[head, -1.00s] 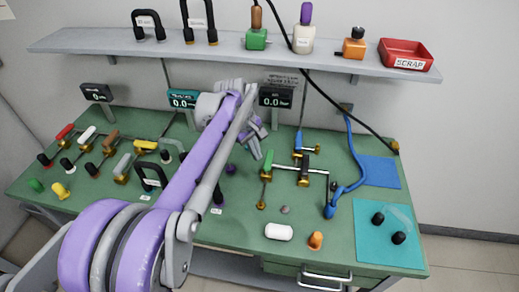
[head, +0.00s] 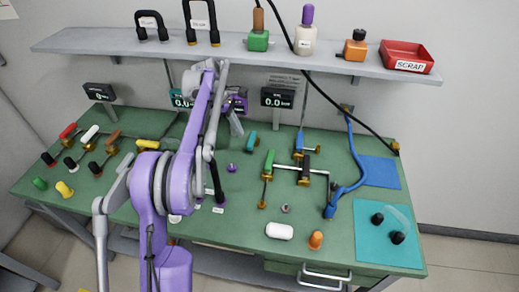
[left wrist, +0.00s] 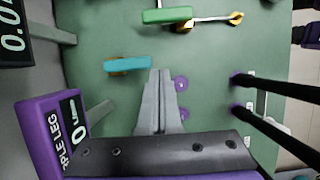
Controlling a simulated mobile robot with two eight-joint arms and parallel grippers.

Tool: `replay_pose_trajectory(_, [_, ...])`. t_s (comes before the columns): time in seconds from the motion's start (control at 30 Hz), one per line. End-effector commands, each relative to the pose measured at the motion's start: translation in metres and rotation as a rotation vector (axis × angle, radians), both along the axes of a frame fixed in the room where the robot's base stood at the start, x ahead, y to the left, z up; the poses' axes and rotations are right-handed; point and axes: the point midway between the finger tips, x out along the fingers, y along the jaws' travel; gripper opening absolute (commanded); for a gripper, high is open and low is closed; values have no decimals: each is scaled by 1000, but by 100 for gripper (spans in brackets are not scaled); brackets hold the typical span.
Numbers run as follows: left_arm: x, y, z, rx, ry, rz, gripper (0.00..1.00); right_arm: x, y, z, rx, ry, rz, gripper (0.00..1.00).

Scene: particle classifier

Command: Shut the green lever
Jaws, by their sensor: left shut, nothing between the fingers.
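The green lever (head: 270,161) is on the right half of the green bench in the head view, its green handle beside brass fittings on a pale pipe. In the left wrist view the green handle (left wrist: 166,15) lies across the top, with a brass fitting beside it. My left gripper (head: 237,127) is shut and empty, left of and behind the green lever, close to a teal lever (head: 251,141). In the left wrist view the shut fingers (left wrist: 160,76) point up the picture toward the green handle, clearly apart from it. My right gripper is in neither view.
The teal lever (left wrist: 128,64) lies just left of the fingertips in the left wrist view. A blue-handled valve (head: 299,142) and a blue hose (head: 352,170) stand to the right. Display boxes (head: 277,97) and a shelf (head: 230,44) are behind.

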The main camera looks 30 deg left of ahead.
Motion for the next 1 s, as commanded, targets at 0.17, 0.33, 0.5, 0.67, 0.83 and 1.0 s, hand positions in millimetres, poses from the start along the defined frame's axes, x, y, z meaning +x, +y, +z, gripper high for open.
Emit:
replay_pose_trajectory(0.17, [2,-5,-12,1,0,-2,0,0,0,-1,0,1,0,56])
replay_pose_trajectory(0.33, [6,-16,-42,1,-1,-4,0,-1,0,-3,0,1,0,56])
replay_pose_trajectory(0.5, [11,-30,-77,1,0,-4,0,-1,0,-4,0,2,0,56])
replay_pose_trajectory(0.67, [17,-47,-92,1,-2,-6,0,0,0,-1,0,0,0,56])
replay_pose_trajectory(0.83, [24,-66,-92,2,-1,-5,0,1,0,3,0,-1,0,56])
replay_pose_trajectory(1.0, [26,-72,-92,1,0,-2,0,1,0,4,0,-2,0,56])
